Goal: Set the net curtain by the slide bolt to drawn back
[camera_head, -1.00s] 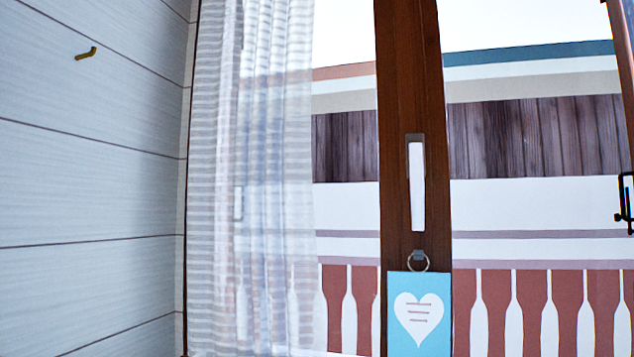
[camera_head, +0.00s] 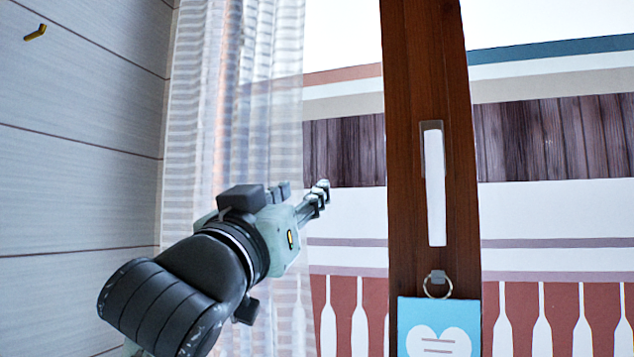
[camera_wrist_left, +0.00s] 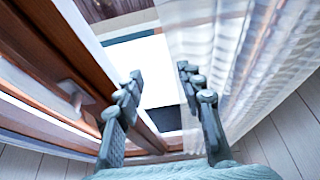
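The net curtain (camera_head: 255,90) is a sheer white striped cloth hanging at the left side of the window. Its right edge hangs straight, and the lower part is partly hidden behind my left arm. My left gripper (camera_head: 320,192) reaches in from the left, in front of the curtain, with its fingertips just past the curtain's right edge. In the left wrist view the fingers (camera_wrist_left: 160,85) are apart with nothing between them; the curtain (camera_wrist_left: 245,60) is close beside the right finger. I cannot tell whether they touch. No slide bolt is clear. My right gripper is not in view.
A brown wooden window post (camera_head: 405,90) with a white handle (camera_head: 434,185) stands right of the gripper. A blue heart card (camera_head: 438,312) hangs from a ring on it. A brass hook (camera_head: 35,33) sticks out of the panelled left wall. A balcony front shows beyond the glass.

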